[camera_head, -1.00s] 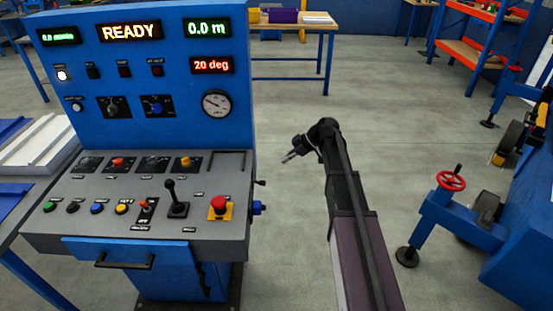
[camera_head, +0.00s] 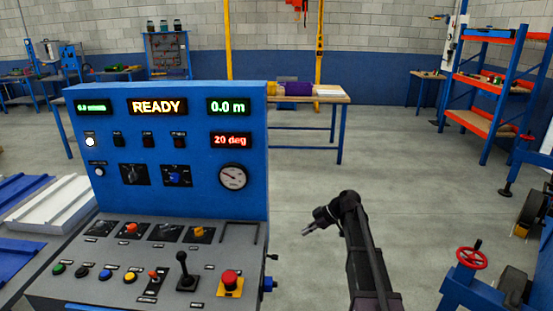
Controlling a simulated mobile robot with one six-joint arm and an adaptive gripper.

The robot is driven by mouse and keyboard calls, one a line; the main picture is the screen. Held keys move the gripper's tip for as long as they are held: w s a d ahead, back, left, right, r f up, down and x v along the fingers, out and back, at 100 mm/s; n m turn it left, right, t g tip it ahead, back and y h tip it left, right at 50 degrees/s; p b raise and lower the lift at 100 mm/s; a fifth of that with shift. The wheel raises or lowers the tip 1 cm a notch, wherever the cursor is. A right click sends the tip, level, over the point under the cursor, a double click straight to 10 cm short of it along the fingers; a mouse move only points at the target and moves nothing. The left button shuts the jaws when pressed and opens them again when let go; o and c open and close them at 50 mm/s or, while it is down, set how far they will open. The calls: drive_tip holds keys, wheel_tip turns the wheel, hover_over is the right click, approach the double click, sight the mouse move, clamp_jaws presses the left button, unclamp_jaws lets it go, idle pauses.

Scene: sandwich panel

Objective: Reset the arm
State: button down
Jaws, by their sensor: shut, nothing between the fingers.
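My arm (camera_head: 366,255) rises from the bottom of the head view, to the right of the blue control panel. It bends at the top, and my gripper (camera_head: 306,231) points left toward the panel's right side. The gripper is shut and empty, over open floor and apart from the panel. The control panel (camera_head: 190,98) shows READY, 0.0 m and 20 deg on its displays. Its sloped desk carries several buttons, a black joystick (camera_head: 183,265) and a red emergency button (camera_head: 230,278).
A blue machine with a red handwheel (camera_head: 471,258) stands at the lower right. White and blue panels (camera_head: 55,203) lie at the left. A wooden table (camera_head: 310,97) and an orange-blue shelf (camera_head: 478,80) stand farther back. The floor between is clear.

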drive_tip(key=s+r+m+h+p, duration=0.2)
drive_tip(key=s+m, duration=0.3)
drive_tip(key=s, duration=0.3)
drive_tip(key=s+d+r+m+h+p, duration=0.1)
drive_tip(key=s+m+h+p, duration=0.3)
drive_tip(key=s, duration=0.4)
drive_tip(key=s+d+r+m+g+h+p, duration=0.1)
drive_tip(key=s+r+m+h+p, duration=0.2)
drive_tip(key=s+m+p, duration=0.2)
drive_tip(key=s+m, duration=0.2)
drive_tip(key=s, duration=0.1)
drive_tip(key=shift+d+m, duration=0.15)
drive_tip(key=shift+m, duration=0.15)
